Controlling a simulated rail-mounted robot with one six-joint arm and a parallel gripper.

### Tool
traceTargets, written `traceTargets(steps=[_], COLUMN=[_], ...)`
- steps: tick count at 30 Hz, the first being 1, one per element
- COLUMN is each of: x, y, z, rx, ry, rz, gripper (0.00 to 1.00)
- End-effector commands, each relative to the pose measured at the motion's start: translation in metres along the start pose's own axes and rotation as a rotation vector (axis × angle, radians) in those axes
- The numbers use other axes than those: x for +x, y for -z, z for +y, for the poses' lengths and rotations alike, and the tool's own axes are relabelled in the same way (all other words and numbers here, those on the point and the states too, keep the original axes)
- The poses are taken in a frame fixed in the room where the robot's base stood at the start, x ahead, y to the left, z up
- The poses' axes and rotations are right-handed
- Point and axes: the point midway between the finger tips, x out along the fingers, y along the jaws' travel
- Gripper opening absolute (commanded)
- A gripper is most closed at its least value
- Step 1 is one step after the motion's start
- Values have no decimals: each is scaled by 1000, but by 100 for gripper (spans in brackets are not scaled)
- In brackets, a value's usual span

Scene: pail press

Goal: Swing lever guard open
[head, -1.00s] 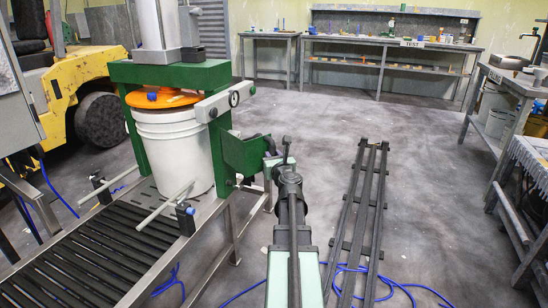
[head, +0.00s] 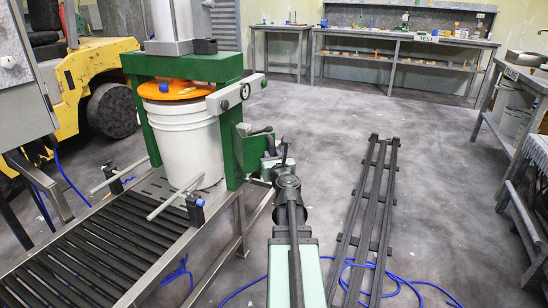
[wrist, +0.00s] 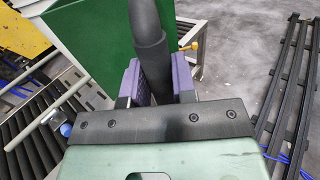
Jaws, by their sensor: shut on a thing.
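The press has a green frame (head: 190,66) on a roller conveyor. A white pail (head: 190,150) with an orange lid (head: 178,90) stands upright under it. A green guard panel (head: 246,148) sticks out from the right post; it also shows in the wrist view (wrist: 92,35). A dark handle (wrist: 147,28) runs down beside the panel, between my gripper's purple pads. My gripper (wrist: 155,78) is shut on this handle. In the head view my gripper (head: 276,162) is small, at the panel's right side. The handle's lower end is hidden by my gripper body.
A low black rack (head: 368,220) lies on the floor to the right, with blue hose (head: 400,285) around it. The conveyor (head: 75,255) fills the lower left. Benches stand at the back and right. A yellow forklift (head: 85,70) is at the left. The central floor is clear.

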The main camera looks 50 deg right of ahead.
Motion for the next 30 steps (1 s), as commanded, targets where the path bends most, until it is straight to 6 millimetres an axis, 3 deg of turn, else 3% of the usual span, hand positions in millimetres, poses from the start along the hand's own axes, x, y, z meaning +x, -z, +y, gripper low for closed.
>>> traceTargets(steps=[10, 23, 30], x=[-18, -21, -26], y=[0, 0, 0], z=[36, 43, 68], rx=[0, 0, 0], ry=[-3, 0, -2], rz=[0, 0, 0], gripper=[4, 5, 4])
